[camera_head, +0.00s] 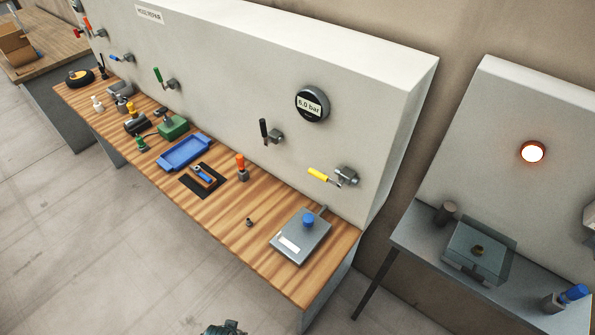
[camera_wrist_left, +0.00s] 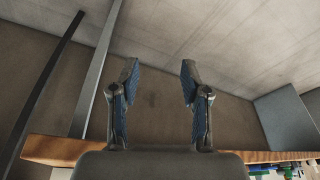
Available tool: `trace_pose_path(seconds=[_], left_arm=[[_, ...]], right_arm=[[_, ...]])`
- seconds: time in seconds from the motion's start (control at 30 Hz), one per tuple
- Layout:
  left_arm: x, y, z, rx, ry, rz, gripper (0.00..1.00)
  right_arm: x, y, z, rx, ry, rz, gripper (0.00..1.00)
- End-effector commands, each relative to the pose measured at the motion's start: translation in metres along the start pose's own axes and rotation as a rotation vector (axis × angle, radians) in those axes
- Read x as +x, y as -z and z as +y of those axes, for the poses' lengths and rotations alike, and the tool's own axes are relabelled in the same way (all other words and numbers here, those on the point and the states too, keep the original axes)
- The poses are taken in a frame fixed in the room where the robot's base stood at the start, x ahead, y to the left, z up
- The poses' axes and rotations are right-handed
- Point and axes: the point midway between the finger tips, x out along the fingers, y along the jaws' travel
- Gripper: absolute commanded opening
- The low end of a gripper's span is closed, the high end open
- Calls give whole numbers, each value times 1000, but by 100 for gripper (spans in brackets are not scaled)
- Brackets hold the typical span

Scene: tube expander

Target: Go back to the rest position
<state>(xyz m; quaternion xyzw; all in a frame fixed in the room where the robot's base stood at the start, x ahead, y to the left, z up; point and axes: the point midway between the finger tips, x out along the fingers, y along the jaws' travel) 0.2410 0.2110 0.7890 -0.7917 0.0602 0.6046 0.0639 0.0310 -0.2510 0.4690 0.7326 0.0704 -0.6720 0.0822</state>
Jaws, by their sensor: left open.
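My left gripper (camera_wrist_left: 160,75) shows in the left wrist view with its two blue-padded fingers spread apart. It is open and nothing is between the fingers. Behind it are a brown wall and a pale floor, and a wooden edge (camera_wrist_left: 60,148) crosses low in that view. In the head view only a small dark piece of a gripper or arm shows at the bottom edge; I cannot tell which part it is. My right gripper is not identifiable in either view.
The wooden workbench (camera_head: 262,257) holds a grey device (camera_head: 290,250), a blue tray (camera_head: 170,158), an orange-topped item (camera_head: 241,168) and several other tools. A panel (camera_head: 215,45) with valve levers and a gauge (camera_head: 312,104) stands behind. A grey table (camera_head: 415,235) is at right. Floor in front is clear.

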Motion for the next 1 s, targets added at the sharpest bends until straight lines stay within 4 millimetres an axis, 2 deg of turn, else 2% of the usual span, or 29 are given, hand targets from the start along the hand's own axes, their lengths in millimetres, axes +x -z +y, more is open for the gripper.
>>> trace_pose_path(seconds=[0.03,0.17,0.27,0.3,0.37,0.4,0.5,0.6,0.7,0.8,1.0], left_arm=[[22,-6,2,1,-2,-13,46],[82,-30,6,6,-6,-39,46],[137,-64,9,10,-9,-66,46],[159,-81,10,12,-11,-77,46],[189,-110,12,16,-13,-95,46],[207,-131,13,19,-15,-107,46],[241,-183,14,25,-18,-131,46],[260,-230,15,30,-20,-153,46],[268,-265,15,35,-21,-167,46],[270,-284,14,37,-22,-174,46],[271,-293,14,38,-22,-176,46]], right_arm=[[2,0,-2,1,2,0,40],[4,2,-10,4,12,3,40],[7,3,-17,5,19,4,40],[8,3,-18,5,20,4,40],[10,2,-18,4,20,4,40],[11,2,-17,4,19,4,40],[13,1,-14,2,16,3,40],[15,0,-10,1,12,2,40],[16,0,-8,0,9,1,40],[17,0,-7,0,8,1,40],[17,0,-7,0,8,1,40]])
